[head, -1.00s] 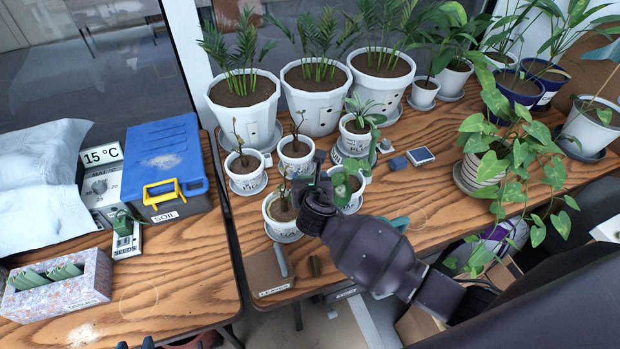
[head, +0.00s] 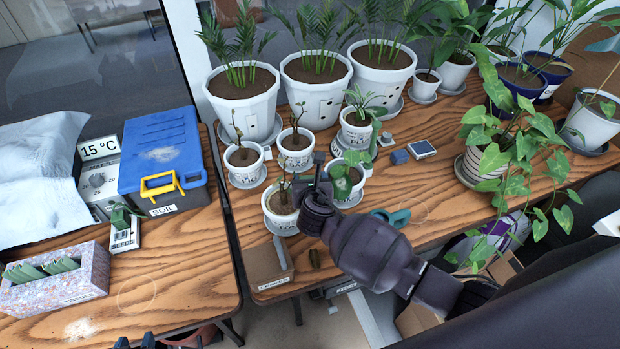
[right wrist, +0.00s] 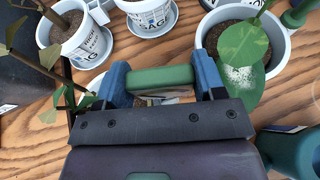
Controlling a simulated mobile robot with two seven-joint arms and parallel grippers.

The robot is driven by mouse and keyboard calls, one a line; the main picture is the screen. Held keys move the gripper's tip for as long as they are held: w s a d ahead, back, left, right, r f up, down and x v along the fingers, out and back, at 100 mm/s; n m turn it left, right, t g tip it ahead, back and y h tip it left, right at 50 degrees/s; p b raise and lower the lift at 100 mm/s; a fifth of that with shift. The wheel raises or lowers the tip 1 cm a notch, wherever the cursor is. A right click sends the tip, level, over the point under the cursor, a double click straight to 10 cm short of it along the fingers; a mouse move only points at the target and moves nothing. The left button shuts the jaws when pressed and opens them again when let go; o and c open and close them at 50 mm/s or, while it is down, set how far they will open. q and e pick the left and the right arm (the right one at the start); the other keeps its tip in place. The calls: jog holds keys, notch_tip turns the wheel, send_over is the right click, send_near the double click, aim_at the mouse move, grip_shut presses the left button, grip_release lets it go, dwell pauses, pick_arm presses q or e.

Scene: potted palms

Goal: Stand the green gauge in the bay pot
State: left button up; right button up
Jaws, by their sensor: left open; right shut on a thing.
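The green gauge (right wrist: 165,79) shows in the right wrist view as a green bar held crosswise between the blue fingers of my right gripper (right wrist: 164,84). In the head view my right gripper (head: 303,187) is above the small white pots, just right of the front sprout pot (head: 279,218), partly covering it. The gauge is not clear there. Small pots carry black name labels, too small or hidden to tell which is the bay pot. The leafy pot (head: 346,187) stands just right of the gripper. My left gripper (head: 135,342) shows only its open, empty tips at the bottom edge.
Other sprout pots (head: 245,168) stand close behind, with large palm pots (head: 243,107) beyond. A blue soil box (head: 160,150) and a speckled box (head: 80,282) are on the left table. The right table's middle is fairly clear.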

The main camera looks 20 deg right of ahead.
jog(key=shift+f, duration=0.25)
jog(key=o, duration=1.1)
notch_tip(320, 180, up, 3)
jog(key=p, duration=0.3)
jog(key=shift+r, duration=2.55)
